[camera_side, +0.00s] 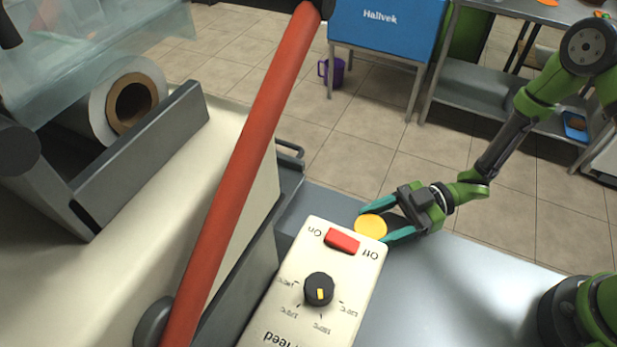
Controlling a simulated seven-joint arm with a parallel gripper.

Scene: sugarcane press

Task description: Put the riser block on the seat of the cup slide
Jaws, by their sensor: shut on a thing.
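My gripper (376,227) has its teal fingers on either side of a round yellow-orange block (369,225), which looks like the riser block. The fingers are shut on it. The block is just behind the far right corner of the cream control box, near the red switch. Its lower part is partly hidden, and I cannot tell whether it touches the table. I cannot make out the cup slide or its seat; the control box and machine body may hide them.
The cream control box (274,318) has a red switch (342,240) and a black knob (318,288). A long red lever (245,165) crosses the view in front of the machine. The metal tabletop (450,285) is clear to the right of the box.

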